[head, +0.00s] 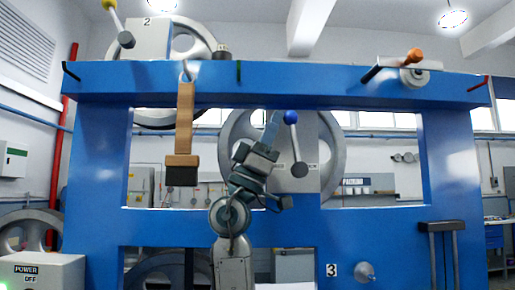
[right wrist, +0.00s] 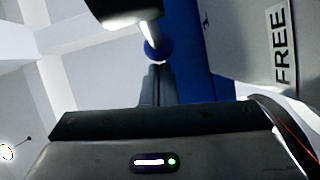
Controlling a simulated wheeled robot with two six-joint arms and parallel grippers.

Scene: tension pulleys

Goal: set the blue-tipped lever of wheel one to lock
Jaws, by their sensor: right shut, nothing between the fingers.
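The lever has a blue ball tip (head: 291,117) and a light rod running down to a dark round hub (head: 299,169) on a grey plate in front of a large grey wheel (head: 234,130). The lever stands nearly upright, its tip slightly left of the hub. My right gripper (head: 273,118) is shut and empty, its fingers pointing up just left of the blue tip. In the right wrist view, the shut fingers (right wrist: 155,82) end close to the blue ball (right wrist: 158,49); I cannot tell whether they touch. A FREE label (right wrist: 281,45) shows at the right there. My left gripper is out of view.
A blue frame (head: 330,85) surrounds the wheel. A brown strap with a dark-based block (head: 182,165) hangs left of my right arm. A yellow-tipped lever (head: 110,6) is at the top left, by the 2 label. An orange-tipped handle (head: 412,56) sits at the upper right.

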